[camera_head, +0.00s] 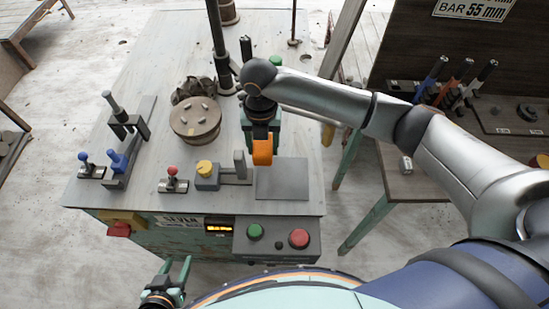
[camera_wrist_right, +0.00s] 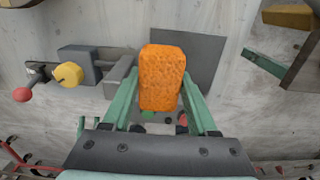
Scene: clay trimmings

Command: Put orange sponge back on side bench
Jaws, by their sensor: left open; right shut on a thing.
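The orange sponge (camera_head: 262,152) is held upright in my right gripper (camera_head: 262,135), above the main bench near a grey plate. In the right wrist view the sponge (camera_wrist_right: 161,78) sits between the two green fingers of my right gripper (camera_wrist_right: 158,100). My left gripper (camera_head: 174,271) is open and empty, low in front of the main bench. The side bench (camera_head: 425,182) stands to the right of the main bench, with my right arm across part of it.
The main bench (camera_head: 150,55) carries a round wooden disc (camera_head: 195,117), levers and a yellow knob (camera_head: 205,167). The grey plate (camera_head: 283,180) is bare. A rack of coloured-handled tools (camera_head: 452,88) stands on the side bench. A small metal cylinder (camera_head: 406,164) lies near its left edge.

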